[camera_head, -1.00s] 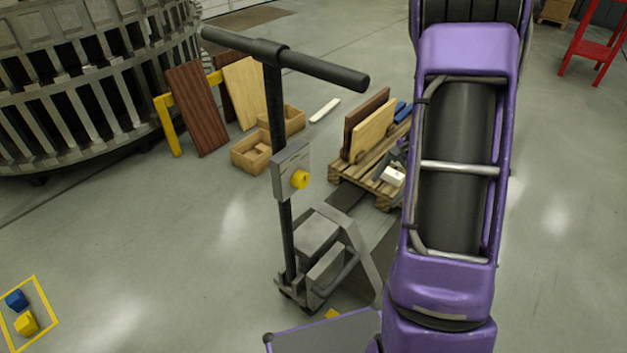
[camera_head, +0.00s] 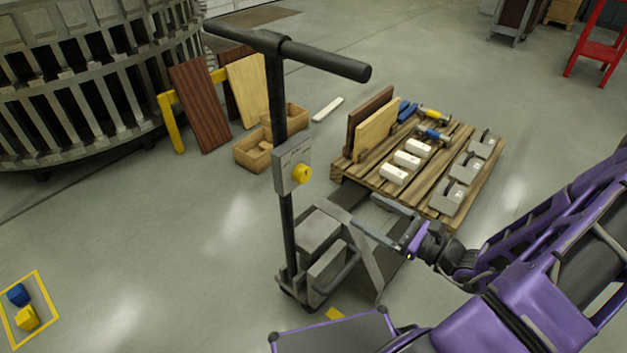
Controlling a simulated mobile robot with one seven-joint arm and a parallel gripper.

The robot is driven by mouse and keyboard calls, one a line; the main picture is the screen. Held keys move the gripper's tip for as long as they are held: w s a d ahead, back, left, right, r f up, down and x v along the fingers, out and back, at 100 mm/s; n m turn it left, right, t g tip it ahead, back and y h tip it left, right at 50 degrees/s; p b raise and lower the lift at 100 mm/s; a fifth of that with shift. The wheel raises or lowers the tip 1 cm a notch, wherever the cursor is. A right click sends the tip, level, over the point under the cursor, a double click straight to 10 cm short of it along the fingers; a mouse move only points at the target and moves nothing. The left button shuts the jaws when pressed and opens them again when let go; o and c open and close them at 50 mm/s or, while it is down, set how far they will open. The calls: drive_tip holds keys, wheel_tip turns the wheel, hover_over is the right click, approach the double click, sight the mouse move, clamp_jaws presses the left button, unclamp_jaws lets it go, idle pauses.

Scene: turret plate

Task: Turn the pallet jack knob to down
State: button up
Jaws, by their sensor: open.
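The yellow knob (camera_head: 302,174) sits on the grey panel (camera_head: 289,160) of the pallet jack's upright black column. The pallet jack (camera_head: 318,232) stands in the middle of the view, its black T-handle (camera_head: 330,62) above the panel. Which setting the knob points to is too small to tell. My gripper (camera_head: 362,209) is to the right of the knob and lower in the picture, apart from it. Its two grey fingers are spread, point up and left, and hold nothing. The pallet jack's forks are partly hidden behind the gripper.
A wooden pallet (camera_head: 430,210) with boards, white blocks, grey weights and tools lies behind my gripper. Wooden boxes (camera_head: 254,153) and leaning boards (camera_head: 200,105) stand behind the jack. A large slatted ring structure (camera_head: 90,80) fills the upper left. Floor at lower left is mostly clear.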

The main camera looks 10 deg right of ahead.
sight(306, 176)
drive_tip(key=b+x, duration=0.1)
drive_tip(key=x, duration=1.6)
drive_tip(key=shift+s+a+f+b, duration=0.1)
drive_tip(key=shift+s+b, duration=0.05)
drive_tip(key=shift+b, duration=0.15)
drive_tip(key=c, duration=1.4)
